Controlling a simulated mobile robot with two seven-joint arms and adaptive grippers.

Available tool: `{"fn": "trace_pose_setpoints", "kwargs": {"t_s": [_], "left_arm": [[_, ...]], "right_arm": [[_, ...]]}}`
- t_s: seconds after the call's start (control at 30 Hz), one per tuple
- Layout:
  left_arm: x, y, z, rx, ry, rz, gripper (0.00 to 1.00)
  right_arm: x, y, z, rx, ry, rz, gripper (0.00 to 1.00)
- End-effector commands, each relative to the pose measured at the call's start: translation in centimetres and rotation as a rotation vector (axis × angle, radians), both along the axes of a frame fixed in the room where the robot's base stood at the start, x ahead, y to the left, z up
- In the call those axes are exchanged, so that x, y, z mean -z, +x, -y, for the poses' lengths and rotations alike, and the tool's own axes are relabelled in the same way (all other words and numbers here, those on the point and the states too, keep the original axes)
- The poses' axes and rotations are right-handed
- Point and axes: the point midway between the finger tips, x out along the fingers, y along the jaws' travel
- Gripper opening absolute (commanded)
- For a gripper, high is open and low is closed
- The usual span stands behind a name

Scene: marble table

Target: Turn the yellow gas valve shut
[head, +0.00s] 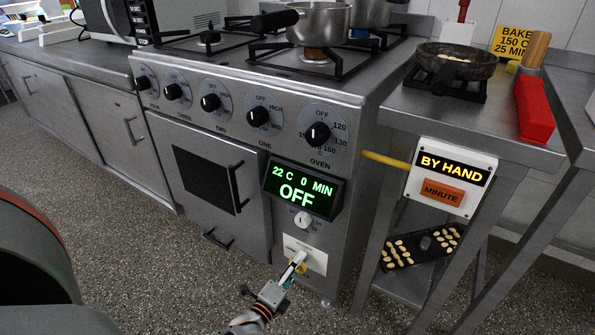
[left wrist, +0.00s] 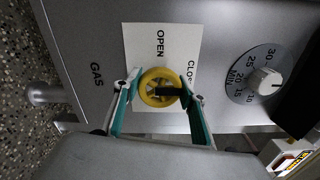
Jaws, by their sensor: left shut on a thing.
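The yellow gas valve (left wrist: 149,88) is a small spoked wheel on a white plate (left wrist: 132,45) marked OPEN and CLOSE. A dark bar lies across the wheel, on its CLOSE side. In the left wrist view my left gripper (left wrist: 162,84) has one finger on each side of the wheel, shut on it. In the head view my left gripper (head: 296,262) reaches the white plate low on the stove front and hides most of the valve. My right gripper is in neither view.
The stove front (head: 250,225) carries a timer knob (head: 303,219), a green OFF display (head: 302,190) and a row of black knobs above. A steel side table (head: 400,110) with a BY HAND sign (head: 452,168) stands right. Speckled floor is clear in front.

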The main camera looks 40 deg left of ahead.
Motion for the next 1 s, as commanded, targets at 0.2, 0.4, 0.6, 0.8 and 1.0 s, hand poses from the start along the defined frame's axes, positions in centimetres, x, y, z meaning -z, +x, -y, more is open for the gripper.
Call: {"fn": "trace_pose_setpoints", "kwargs": {"t_s": [0.2, 0.4, 0.6, 0.8, 1.0], "left_arm": [[0.19, -0.22, -0.14, -0.003, 0.021, -0.008, 0.20], [0.18, -0.21, -0.14, -0.002, 0.022, -0.008, 0.20], [0.17, -0.19, -0.12, -0.002, 0.021, -0.008, 0.59], [0.07, -0.10, -0.06, -0.001, 0.020, -0.006, 0.59], [0.07, -0.47, 0.08, 0.000, 0.019, -0.006, 0.59]], "right_arm": [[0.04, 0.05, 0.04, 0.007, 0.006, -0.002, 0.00], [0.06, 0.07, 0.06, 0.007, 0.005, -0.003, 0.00], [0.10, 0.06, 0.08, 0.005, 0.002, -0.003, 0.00], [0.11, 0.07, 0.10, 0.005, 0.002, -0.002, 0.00], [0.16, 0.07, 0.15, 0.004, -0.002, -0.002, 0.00]]}}
